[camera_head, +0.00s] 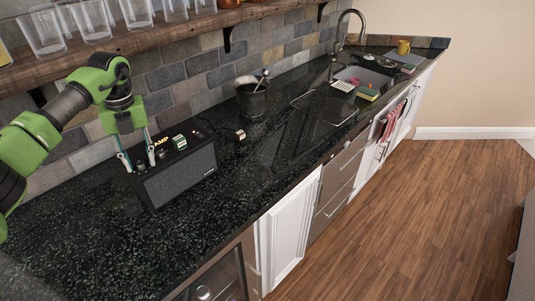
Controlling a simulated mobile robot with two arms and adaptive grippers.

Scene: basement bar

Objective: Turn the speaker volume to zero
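The speaker (182,178) is a black box with a grey grille front, standing on the dark counter at the left. Its top carries a lit yellow "AMP" label, a small green-and-white item (179,142) and a small red light. My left gripper (139,165) points down at the left end of the speaker's top. Its two thin fingers are spread apart. A small dark knob-like shape shows between the fingertips, but contact and the knob's setting are too small to tell. My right gripper is not in view.
A dark bucket (251,99) with utensils stands behind the speaker, and a small box (240,135) sits nearby. A wooden shelf (150,38) with glasses overhangs the back. A drying rack (324,107) and sink lie farther right. The counter front of the speaker is clear.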

